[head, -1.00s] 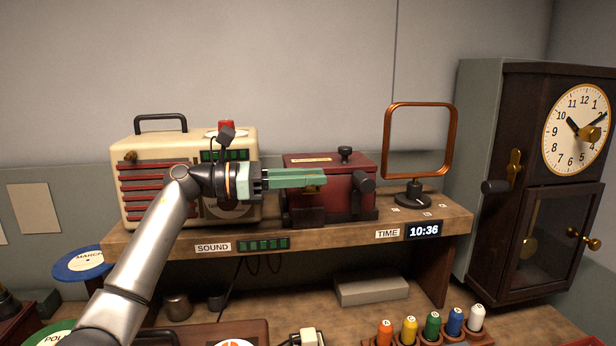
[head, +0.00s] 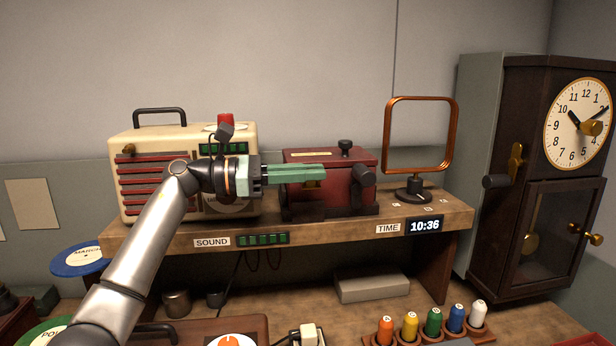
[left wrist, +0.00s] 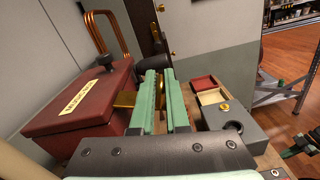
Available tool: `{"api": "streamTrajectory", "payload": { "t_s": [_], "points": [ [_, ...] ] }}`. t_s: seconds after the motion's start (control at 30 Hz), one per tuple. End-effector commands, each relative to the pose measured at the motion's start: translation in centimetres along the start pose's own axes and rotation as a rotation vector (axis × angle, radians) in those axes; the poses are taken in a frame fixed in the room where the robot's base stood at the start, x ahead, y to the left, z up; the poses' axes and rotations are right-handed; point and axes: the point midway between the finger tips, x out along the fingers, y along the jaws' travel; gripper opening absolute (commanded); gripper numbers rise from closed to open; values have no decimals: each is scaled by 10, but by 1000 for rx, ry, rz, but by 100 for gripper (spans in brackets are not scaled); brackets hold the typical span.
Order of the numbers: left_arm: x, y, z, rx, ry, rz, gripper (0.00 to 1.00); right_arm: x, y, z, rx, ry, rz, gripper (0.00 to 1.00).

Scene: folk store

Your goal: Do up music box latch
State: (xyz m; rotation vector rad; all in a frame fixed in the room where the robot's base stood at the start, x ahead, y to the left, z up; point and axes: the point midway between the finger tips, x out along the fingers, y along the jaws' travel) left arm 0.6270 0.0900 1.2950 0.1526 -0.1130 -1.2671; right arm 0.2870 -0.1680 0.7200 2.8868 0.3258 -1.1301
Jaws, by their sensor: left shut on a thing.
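The music box (head: 330,158) is a dark red box with a black knob on its lid, standing on the wooden shelf. Its lid looks shut. It also shows at the left of the left wrist view (left wrist: 75,92). My left gripper (head: 324,173), with green fingers, lies across the front of the box. In the left wrist view its fingers (left wrist: 160,75) are shut on a small brass piece, seemingly the latch, mostly hidden between them. Another brass part (left wrist: 124,101) shows on the box front. Part of what seems my right gripper (left wrist: 298,143) shows at the lower right edge, its jaws unclear.
A cream radio (head: 150,185) stands left of the box, behind my left arm. A copper loop on a black stand (head: 415,190) is to the right. A tall clock (head: 535,170) stands further right. Coloured spools (head: 433,322) sit below the shelf.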

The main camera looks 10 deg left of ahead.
Motion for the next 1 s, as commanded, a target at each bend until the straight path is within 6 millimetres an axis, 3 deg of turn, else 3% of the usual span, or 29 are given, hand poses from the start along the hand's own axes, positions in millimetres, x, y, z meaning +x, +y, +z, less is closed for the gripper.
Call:
{"api": "streamTrajectory", "payload": {
  "t_s": [0.03,0.4,1.0],
  "points": [
    [0,-3,-9,29,5,-5,0,7,1,7,0,0,0,0],
    [0,-5,-24,302,10,-7,0,26,2,28,0,0,0,0],
    [1,-3,-34,506,16,-11,0,33,-2,34,-1,-6,-10,0]
  ]
}}
